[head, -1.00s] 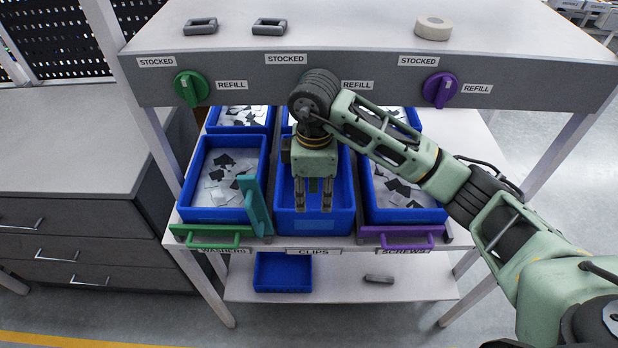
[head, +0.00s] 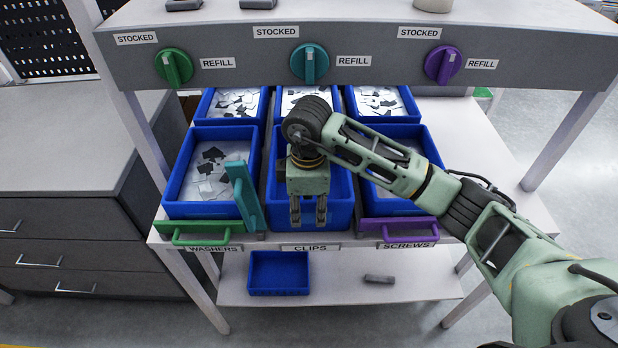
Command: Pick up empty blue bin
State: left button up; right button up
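The empty blue bin (head: 341,215) stands in the middle of the front row, above the CLIPS label. Its inside shows bare blue where my arm does not cover it. My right gripper (head: 308,217) points down over this bin, its two fingers apart with nothing seen between them. The fingertips show in front of the bin's front part; I cannot tell whether they touch it. My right arm hides part of the bin. My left gripper is not in view. Another small blue bin (head: 279,273) lies on the lower shelf and also looks empty.
The left front bin (head: 180,208) and back bins hold grey parts; the right front bin (head: 425,140) is partly covered by my arm. A teal lever (head: 245,195) stands upright beside the middle bin. Green (head: 200,236) and purple (head: 400,229) handles sit at the front edge.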

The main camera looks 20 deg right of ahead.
aim_at(310, 227)
jog(key=f, duration=0.1)
jog(key=f+p, duration=0.1)
jog(key=f, duration=0.1)
jog(key=shift+w+d+f, duration=0.25)
jog(key=shift+d+f, duration=0.1)
jog(key=shift+f, duration=0.6)
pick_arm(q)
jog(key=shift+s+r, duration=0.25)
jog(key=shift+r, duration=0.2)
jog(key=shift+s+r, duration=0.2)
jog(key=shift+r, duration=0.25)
pick_arm(e)
grip_shut()
jog(key=shift+r, duration=0.1)
